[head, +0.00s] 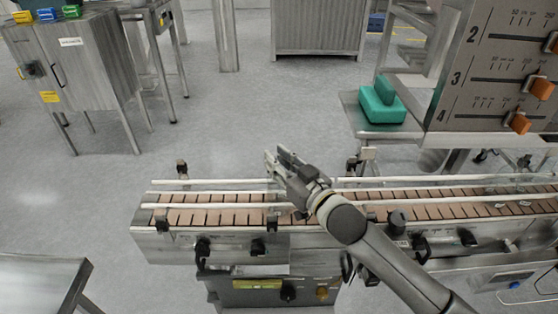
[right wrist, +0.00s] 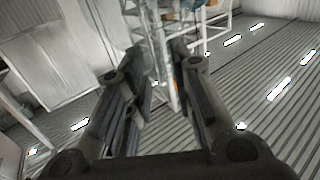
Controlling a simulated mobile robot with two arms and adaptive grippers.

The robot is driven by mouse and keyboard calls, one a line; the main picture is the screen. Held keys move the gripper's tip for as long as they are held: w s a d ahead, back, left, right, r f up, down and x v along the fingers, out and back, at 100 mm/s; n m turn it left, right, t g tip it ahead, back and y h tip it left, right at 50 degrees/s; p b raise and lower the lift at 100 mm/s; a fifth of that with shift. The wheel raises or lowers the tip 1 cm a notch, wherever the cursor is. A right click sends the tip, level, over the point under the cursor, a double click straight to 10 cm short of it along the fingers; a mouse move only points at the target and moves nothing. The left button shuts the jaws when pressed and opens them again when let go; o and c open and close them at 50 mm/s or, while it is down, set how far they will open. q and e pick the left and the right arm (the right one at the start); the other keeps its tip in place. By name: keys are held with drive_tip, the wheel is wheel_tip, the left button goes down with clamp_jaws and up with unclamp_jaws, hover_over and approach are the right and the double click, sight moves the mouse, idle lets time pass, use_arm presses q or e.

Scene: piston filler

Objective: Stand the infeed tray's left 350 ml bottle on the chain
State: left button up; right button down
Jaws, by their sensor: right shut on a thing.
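My right gripper (head: 281,158) is over the far guide rail of the conveyor in the head view. Its two fingers (right wrist: 160,80) show in the right wrist view, shut on a clear, see-through bottle (right wrist: 157,42) that is hard to make out there. I cannot make out the bottle's outline in the head view. The chain (head: 215,216) is a row of brown slats between pale guide rails. The part of it under my right arm is hidden. My left gripper is not in view. I cannot identify the infeed tray.
Pale guide rails (head: 215,182) run along the conveyor, with black clamps on its near side. A panel with orange knobs (head: 541,88) and a green block (head: 381,103) stand at the right. A metal table (head: 40,278) is at lower left.

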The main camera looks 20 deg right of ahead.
drive_tip(key=c, duration=1.7)
unclamp_jaws()
drive_tip(key=shift+f, duration=0.15)
drive_tip(key=o, duration=0.4)
drive_tip(key=shift+o, duration=0.2)
drive_tip(key=shift+r, duration=0.2)
drive_tip(key=b+v, duration=0.2)
drive_tip(key=v, duration=1)
